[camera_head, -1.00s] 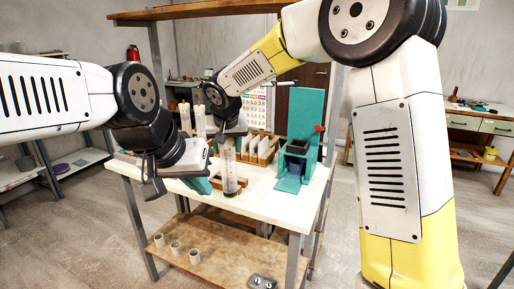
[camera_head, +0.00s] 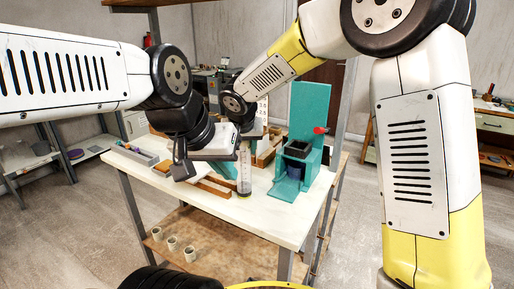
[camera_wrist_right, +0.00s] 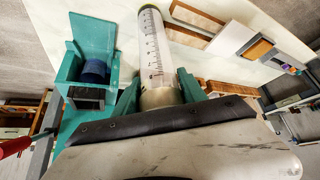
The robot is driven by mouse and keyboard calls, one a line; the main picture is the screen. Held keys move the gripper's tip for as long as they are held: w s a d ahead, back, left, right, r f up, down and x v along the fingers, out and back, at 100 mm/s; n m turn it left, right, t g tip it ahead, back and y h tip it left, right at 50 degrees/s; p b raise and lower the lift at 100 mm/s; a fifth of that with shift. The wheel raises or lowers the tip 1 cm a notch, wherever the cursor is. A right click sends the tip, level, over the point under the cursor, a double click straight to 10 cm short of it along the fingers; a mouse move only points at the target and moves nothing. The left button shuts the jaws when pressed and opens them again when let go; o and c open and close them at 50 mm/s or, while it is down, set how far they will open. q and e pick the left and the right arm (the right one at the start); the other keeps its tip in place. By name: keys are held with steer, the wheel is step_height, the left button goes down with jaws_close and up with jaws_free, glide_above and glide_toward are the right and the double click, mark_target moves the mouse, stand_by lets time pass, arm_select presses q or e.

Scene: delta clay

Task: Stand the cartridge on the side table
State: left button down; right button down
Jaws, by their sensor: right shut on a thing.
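The cartridge (camera_head: 244,173), a clear graduated tube with dark contents at its lower end, is upright at the pale-topped table (camera_head: 270,218). My right gripper (camera_wrist_right: 160,92) is shut on it between green fingers, and the tube extends away from the wrist camera. I cannot tell whether its lower end touches the tabletop. My left gripper (camera_head: 220,168) is just left of the cartridge, low over the table; its fingertips are partly hidden, so its opening is unclear. I cannot tell which surface is the side table.
A teal press-like stand (camera_head: 309,115) with a dark cup and red knob stands right of the cartridge. A grey tray (camera_head: 135,153) is at the left. Small cups (camera_head: 173,243) stand on the lower shelf. A drawer table (camera_head: 495,125) is at the far right.

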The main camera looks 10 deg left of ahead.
steer(key=shift+w+f, duration=0.1)
steer(key=shift+f, duration=0.3)
steer(key=shift+d+f, duration=0.1)
steer(key=c, duration=0.6)
jaws_free()
steer(key=shift+c, duration=0.2)
